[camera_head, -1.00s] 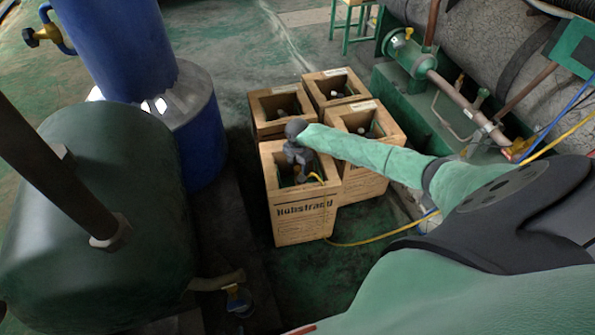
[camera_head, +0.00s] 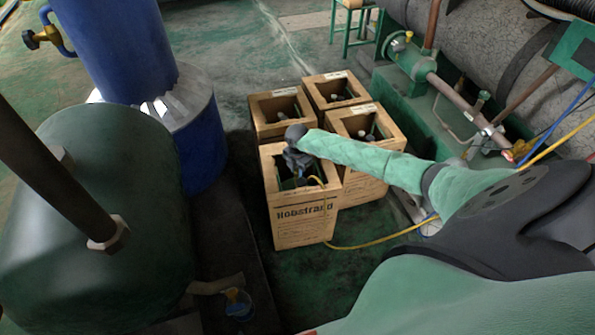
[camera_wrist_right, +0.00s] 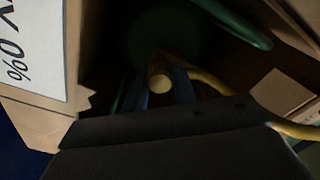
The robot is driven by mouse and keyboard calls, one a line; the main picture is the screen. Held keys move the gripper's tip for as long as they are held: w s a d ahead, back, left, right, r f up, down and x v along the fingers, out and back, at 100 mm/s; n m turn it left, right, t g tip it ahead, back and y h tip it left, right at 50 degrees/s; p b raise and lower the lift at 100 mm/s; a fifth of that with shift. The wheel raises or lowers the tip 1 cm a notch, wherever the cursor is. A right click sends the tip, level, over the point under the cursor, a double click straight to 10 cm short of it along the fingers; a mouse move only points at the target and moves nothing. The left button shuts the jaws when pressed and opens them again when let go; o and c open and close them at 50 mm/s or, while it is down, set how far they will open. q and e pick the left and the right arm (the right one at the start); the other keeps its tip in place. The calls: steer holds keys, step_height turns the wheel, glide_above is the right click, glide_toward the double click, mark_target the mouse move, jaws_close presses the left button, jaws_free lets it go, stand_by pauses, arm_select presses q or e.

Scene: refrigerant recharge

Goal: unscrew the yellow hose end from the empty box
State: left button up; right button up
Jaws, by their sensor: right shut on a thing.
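The empty box (camera_head: 304,220) is the front one of the wooden-brown boxes, with dark lettering on its front face. My right gripper (camera_head: 300,177) reaches down into its open top. In the right wrist view the fingers (camera_wrist_right: 160,88) are shut around the yellow hose end (camera_wrist_right: 159,84), whose round pale-yellow top shows between them. The yellow hose (camera_head: 372,243) comes out over the box's rim and runs along the floor to the right. It also shows curving right in the wrist view (camera_wrist_right: 292,129). The thread below the hose end is hidden. My left gripper is not in view.
Three more open boxes stand close behind and beside it, including one at right (camera_head: 375,125). A blue cylinder (camera_head: 125,50) and a dark green tank (camera_head: 95,210) stand left. Green machinery with pipes (camera_head: 430,75) stands right. Floor in front of the box is clear.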

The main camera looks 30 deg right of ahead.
steer(key=shift+n+b, duration=0.35)
steer(key=shift+n, duration=1.45)
steer(key=shift+n+b, duration=0.55)
steer(key=shift+n, duration=1.25)
